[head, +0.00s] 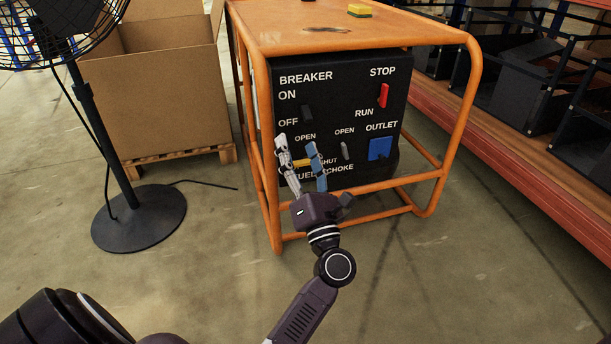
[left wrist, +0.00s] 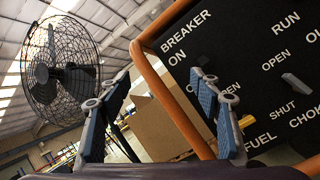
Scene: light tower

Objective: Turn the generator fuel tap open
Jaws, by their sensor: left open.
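The generator's black panel (head: 345,85) faces me inside an orange frame. The fuel tap (head: 302,163) is a small yellow lever above the partly covered FUEL label. It lies roughly level, towards the SHUT label, with OPEN above it. My left gripper (head: 297,146) is open in front of the panel, and the tap shows between its fingers in the head view. In the left wrist view the gripper (left wrist: 155,95) is also open, and a bit of the yellow tap (left wrist: 246,121) shows just right of the right finger. Contact cannot be told. My right gripper is not in view.
Right of the tap are the grey choke lever (head: 345,151) and blue outlet (head: 380,148). The breaker switch (head: 307,113) is above, the red switch (head: 384,95) upper right. The orange frame (head: 270,170) stands close left of the gripper. A fan (head: 95,130) and cardboard box (head: 160,90) stand left.

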